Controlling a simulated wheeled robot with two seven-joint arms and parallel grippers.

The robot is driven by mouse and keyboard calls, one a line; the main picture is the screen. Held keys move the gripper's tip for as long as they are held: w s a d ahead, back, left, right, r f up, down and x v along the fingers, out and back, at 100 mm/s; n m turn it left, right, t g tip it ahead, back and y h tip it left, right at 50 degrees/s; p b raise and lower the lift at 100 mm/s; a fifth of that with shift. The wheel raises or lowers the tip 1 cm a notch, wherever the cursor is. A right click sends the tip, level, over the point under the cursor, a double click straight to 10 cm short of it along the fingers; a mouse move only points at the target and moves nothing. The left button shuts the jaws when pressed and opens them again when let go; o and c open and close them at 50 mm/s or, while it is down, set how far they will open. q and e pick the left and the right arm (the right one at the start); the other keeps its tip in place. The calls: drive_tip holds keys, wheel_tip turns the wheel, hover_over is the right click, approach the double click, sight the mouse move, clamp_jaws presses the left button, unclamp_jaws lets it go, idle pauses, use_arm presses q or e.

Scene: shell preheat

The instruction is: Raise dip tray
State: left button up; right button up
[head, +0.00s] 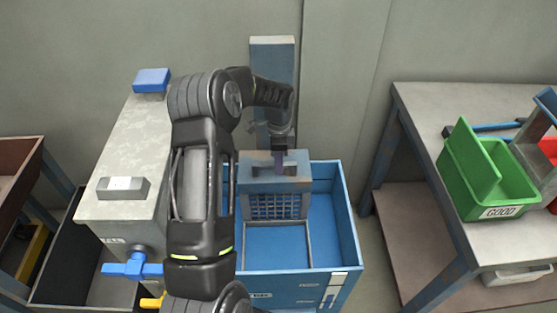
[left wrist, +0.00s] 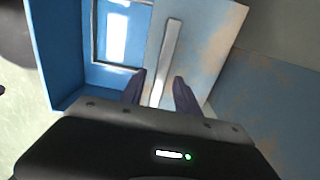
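The dip tray shows in the head view as a worn blue-grey block (head: 258,185) with a mesh grid (head: 272,207) below it, at the back of a blue open tank (head: 345,215). My left gripper (head: 281,164) is over the top of this block, pointing down. In the left wrist view, the two dark fingers (left wrist: 160,92) stand apart on either side of a pale handle bar (left wrist: 168,55) on the tray's top. Gaps show between the fingers and the bar, so the gripper looks open. My arm hides part of the tank's left side. My right gripper is out of view.
A blue-grey post (head: 272,52) rises behind the tank. A grey cabinet (head: 135,130) with a blue valve handle (head: 130,267) stands at left. At right, a table (head: 420,105) holds a green GOOD bin (head: 490,175). A bare floor gap separates tank and table.

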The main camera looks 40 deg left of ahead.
use_arm(q)
clamp_jaws()
idle(1.3)
